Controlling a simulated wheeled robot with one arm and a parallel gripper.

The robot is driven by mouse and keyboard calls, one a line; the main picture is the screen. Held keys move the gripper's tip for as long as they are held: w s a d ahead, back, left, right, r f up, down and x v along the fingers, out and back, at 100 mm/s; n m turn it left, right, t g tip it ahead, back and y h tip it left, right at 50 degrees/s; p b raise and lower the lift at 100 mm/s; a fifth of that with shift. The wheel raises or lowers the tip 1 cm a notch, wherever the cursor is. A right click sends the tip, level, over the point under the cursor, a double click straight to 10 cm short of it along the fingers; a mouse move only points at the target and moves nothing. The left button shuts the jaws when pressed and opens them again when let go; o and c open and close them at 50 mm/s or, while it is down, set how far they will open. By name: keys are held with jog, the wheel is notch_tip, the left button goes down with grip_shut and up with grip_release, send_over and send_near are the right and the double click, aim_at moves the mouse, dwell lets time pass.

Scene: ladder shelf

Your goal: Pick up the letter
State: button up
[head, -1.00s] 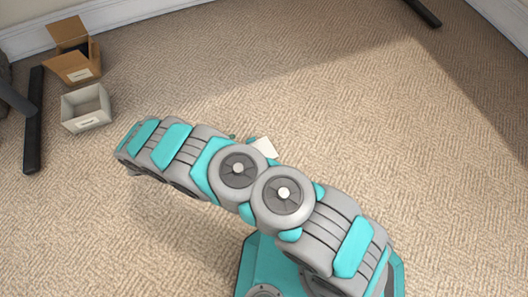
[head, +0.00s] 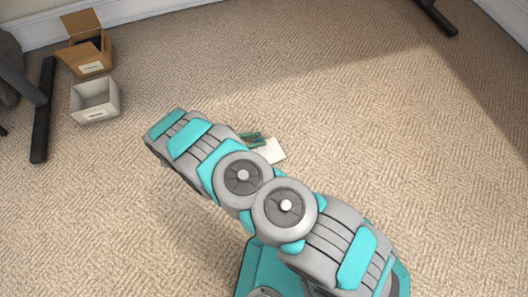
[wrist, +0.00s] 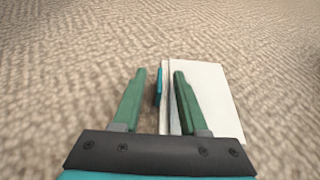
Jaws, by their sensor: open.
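The letter, a flat white rectangle (wrist: 214,92), lies on the carpet in the wrist view, under and to the right of my gripper's right finger. My gripper (wrist: 160,74) is open, with two green fingers apart. A thin grey upright strip and a small blue piece (wrist: 158,88) show between the fingers; I cannot tell what they belong to. In the head view the letter (head: 272,151) shows beside my arm, with a green finger just left of it. My arm hides part of the letter there.
An open cardboard box (head: 88,50) and a white-grey open bin (head: 95,100) stand on the carpet at the upper left. Dark metal legs (head: 43,110) stand beside them, with another (head: 435,16) at the upper right. The carpet around the letter is clear.

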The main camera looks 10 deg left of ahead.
grip_shut()
dwell(0.3)
dwell(0.4)
